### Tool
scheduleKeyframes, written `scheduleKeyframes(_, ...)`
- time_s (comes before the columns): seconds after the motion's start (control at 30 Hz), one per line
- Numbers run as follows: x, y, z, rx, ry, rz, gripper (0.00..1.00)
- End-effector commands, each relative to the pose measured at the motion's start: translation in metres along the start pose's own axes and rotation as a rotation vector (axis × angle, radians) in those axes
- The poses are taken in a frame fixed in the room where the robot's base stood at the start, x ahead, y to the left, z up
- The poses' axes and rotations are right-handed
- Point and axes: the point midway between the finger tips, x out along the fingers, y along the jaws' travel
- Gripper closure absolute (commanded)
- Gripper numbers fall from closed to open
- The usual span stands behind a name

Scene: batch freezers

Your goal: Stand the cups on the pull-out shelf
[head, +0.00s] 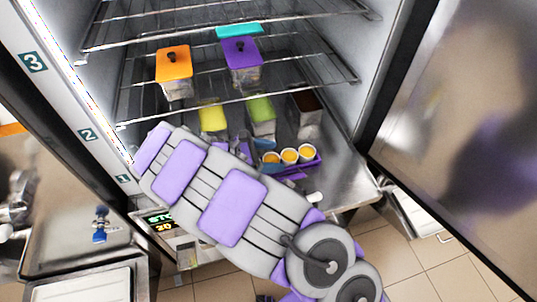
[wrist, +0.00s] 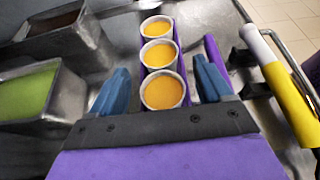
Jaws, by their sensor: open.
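Three white cups with orange contents stand upright in a row in a purple holder; the near cup (wrist: 162,92), middle cup (wrist: 159,55) and far cup (wrist: 156,28) show in the wrist view. In the head view the cups (head: 289,155) sit low in the open freezer, and the purple holder (head: 318,161) shows beside them. My gripper (wrist: 161,66) is open, its blue fingers on either side of the row around the near cup, with gaps visible. A steel surface (head: 345,184) extends at the freezer's bottom front; I cannot tell whether it is the pull-out shelf.
Yellow (head: 212,117), green (head: 261,109) and brown (head: 306,101) containers stand behind the cups. Orange-lidded (head: 174,62) and purple-lidded (head: 242,54) containers stand on a wire rack above. The open door (head: 450,120) is at right. A yellow-and-white handle (wrist: 285,90) lies right of my gripper.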

Motion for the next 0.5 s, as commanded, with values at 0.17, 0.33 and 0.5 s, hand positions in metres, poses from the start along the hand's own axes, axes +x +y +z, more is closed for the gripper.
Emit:
scheduleKeyframes(0.17, -0.020, 0.001, -0.001, -0.001, -0.006, 0.001, 0.21)
scheduleKeyframes(0.33, -0.056, 0.002, -0.002, -0.002, -0.006, 0.004, 0.21)
scheduleKeyframes(0.5, -0.088, 0.001, -0.001, 0.000, -0.003, 0.004, 0.21)
